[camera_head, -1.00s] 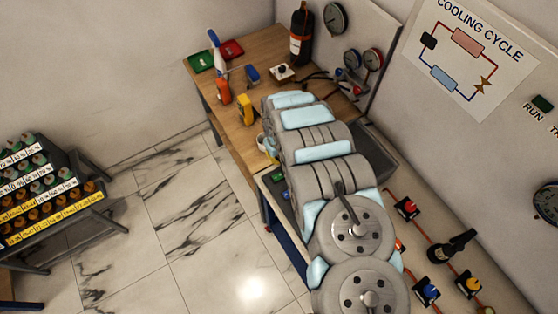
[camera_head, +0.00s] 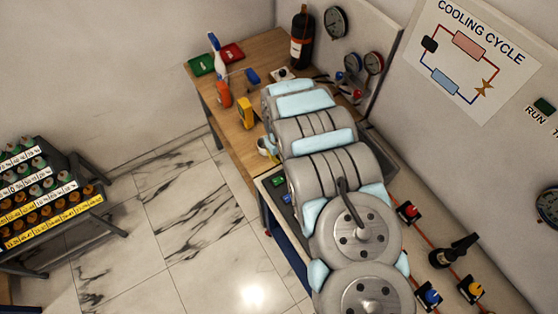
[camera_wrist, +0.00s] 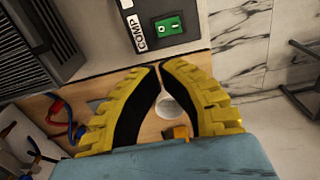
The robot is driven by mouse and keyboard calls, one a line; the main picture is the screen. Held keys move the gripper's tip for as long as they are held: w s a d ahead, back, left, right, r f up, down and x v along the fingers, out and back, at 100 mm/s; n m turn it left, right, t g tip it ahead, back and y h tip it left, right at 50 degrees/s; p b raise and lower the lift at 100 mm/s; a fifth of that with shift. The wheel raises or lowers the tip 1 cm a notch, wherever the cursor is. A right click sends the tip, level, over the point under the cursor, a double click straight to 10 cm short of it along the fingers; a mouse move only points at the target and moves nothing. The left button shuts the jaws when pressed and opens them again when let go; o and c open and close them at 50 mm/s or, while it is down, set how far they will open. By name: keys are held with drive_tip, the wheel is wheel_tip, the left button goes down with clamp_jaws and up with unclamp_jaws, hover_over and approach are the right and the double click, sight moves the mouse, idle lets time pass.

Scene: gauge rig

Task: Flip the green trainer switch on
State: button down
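A green rocker switch (camera_wrist: 168,27) with I and O marks sits on a dark block in the wrist view, beside a white COMP label (camera_wrist: 137,32). My gripper (camera_wrist: 160,66) has two yellow ribbed fingers with black inner pads. Their tips come together just below the switch in the picture, with nothing held between them. They appear apart from the switch, but the depth gap is hard to tell. A small green switch (camera_head: 285,198) shows beside my arm on the bench. Another green switch (camera_head: 544,106) is on the wall by the RUN label.
A dark finned unit (camera_wrist: 38,38) stands left of the switch. A bottle rack (camera_head: 45,195) is at left. The marble floor between is clear.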

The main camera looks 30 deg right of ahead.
sight(276, 179)
drive_tip(key=y+b, duration=0.1)
drive_tip(key=b, duration=0.7)
drive_tip(key=shift+r+y, duration=0.1)
drive_tip(key=shift+y, duration=0.3)
drive_tip(key=shift+r, duration=0.15)
drive_tip(key=shift+a+f+p, duration=0.2)
drive_tip(key=shift+a+f, duration=0.1)
drive_tip(key=shift+f, duration=2)
drive_tip(key=shift+a+f+p, duration=0.2)
drive_tip(key=shift+a+f, duration=0.1)
drive_tip(key=shift+f, duration=2.05)
drive_tip(key=shift+a+f+p, duration=0.2)
drive_tip(key=shift+a+f, duration=0.1)
drive_tip(key=shift+f, duration=2)
